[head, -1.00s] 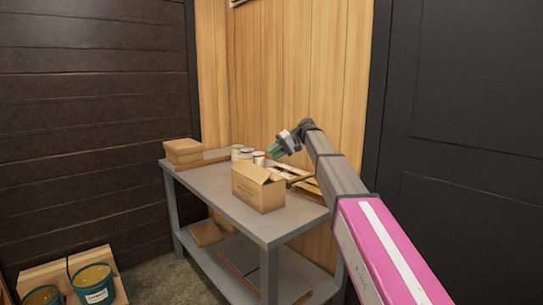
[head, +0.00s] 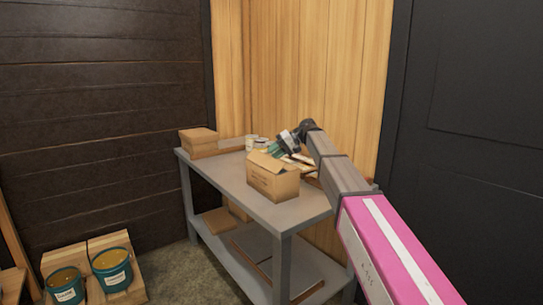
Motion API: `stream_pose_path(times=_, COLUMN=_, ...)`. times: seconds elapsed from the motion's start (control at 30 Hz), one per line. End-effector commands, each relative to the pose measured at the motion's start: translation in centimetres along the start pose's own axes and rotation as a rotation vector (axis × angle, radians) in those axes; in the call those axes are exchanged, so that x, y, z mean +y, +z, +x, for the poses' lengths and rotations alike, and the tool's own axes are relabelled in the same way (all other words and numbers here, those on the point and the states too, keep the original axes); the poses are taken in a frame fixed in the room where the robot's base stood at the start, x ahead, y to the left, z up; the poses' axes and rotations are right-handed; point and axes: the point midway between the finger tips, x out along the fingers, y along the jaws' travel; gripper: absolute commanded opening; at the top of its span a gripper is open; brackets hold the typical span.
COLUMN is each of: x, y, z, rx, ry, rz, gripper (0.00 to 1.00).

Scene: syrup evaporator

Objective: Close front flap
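An open cardboard box (head: 273,183) stands on the grey metal table (head: 226,182), near its front right part. A flap of the box is raised at its top; which side the front flap is on I cannot tell for sure. My gripper (head: 272,150) is just above and behind the box's top edge, close to the raised flap. Its greenish fingers are small and partly hidden by the box, so I cannot tell whether they are open or touching it.
Closed cardboard boxes (head: 198,140) sit at the table's far left end. Pale cans (head: 252,142) stand behind the open box. Flat cardboard (head: 217,221) lies on the lower shelf. Teal buckets (head: 112,269) stand on a wooden stand at lower left. A wooden wall is behind the table.

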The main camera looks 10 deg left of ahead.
Motion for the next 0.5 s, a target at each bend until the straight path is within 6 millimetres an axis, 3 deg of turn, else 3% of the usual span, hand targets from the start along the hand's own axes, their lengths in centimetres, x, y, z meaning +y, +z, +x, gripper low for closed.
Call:
stream_pose_path(times=0.2, x=0.0, y=0.0, z=1.6, rx=0.0, ry=0.0, rz=0.0, gripper=0.3)
stream_pose_path(times=0.5, x=0.0, y=0.0, z=1.7, rx=0.0, ry=0.001, rz=0.0, gripper=0.3)
